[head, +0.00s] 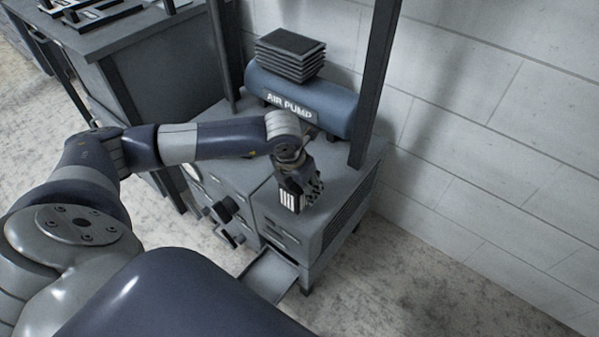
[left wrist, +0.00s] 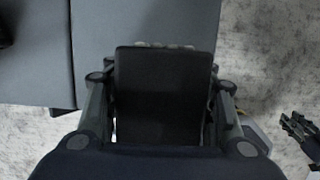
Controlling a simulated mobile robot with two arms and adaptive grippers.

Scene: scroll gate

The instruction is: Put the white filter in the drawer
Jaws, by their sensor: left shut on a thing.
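The white filter (head: 290,201) shows white slats in a dark frame in the head view. My left gripper (head: 303,187) is shut on it, close above the top of the grey cabinet (head: 335,195). In the left wrist view the filter's dark face (left wrist: 160,95) fills the space between the fingers. The open drawer (head: 268,275) sticks out low from the cabinet front, below and left of the filter. I cannot make out its contents. Dark finger shapes, probably my right gripper (left wrist: 298,127), show at the right edge of the left wrist view; their opening is unclear.
A blue air pump (head: 300,100) with a stack of dark plates (head: 290,55) on it stands behind the gripper. A dark post (head: 375,85) rises beside it. Black knobs (head: 225,210) project from the cabinet front. A block wall (head: 480,130) is to the right.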

